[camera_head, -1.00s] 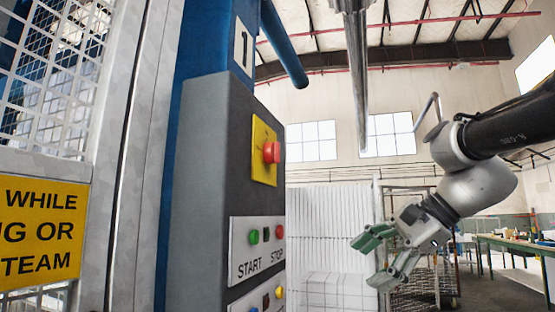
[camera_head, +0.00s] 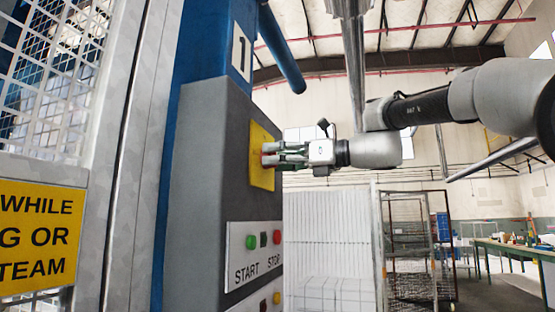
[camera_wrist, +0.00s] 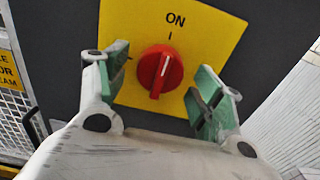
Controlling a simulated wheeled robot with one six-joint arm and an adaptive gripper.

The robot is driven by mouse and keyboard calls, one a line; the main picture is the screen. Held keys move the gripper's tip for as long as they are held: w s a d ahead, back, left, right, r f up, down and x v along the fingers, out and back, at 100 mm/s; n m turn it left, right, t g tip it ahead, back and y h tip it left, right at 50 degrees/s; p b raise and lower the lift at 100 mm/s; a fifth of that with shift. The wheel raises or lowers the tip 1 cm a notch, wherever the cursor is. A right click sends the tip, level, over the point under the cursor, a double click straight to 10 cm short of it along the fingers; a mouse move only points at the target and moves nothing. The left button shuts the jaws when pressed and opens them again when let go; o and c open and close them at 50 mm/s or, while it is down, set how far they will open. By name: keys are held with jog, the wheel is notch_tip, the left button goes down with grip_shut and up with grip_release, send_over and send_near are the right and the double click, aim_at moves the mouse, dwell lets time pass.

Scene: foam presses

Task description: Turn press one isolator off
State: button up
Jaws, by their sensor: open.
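Press one's grey control box (camera_head: 212,190) stands at left centre in the head view, below a "1" plate (camera_head: 241,48). Its isolator is a red rotary knob (camera_wrist: 160,70) on a yellow plate (camera_wrist: 211,38). In the wrist view the knob's white line points up, near the "ON" mark. My gripper (camera_head: 275,155) is level with the isolator in the head view and hides most of the knob. In the wrist view my gripper (camera_wrist: 163,88) is open, with one green-padded finger on each side of the knob. Neither finger visibly touches it.
START and STOP buttons (camera_head: 263,240) sit below the isolator on the same box. A mesh guard (camera_head: 60,75) with a yellow warning sign (camera_head: 38,222) is at left. A wire cage trolley (camera_head: 412,245) and a green table (camera_head: 510,250) stand at right.

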jog(key=c, duration=1)
jog(key=shift+n, duration=0.4)
jog(key=n, duration=1.7)
jog(key=shift+w+r, duration=0.1)
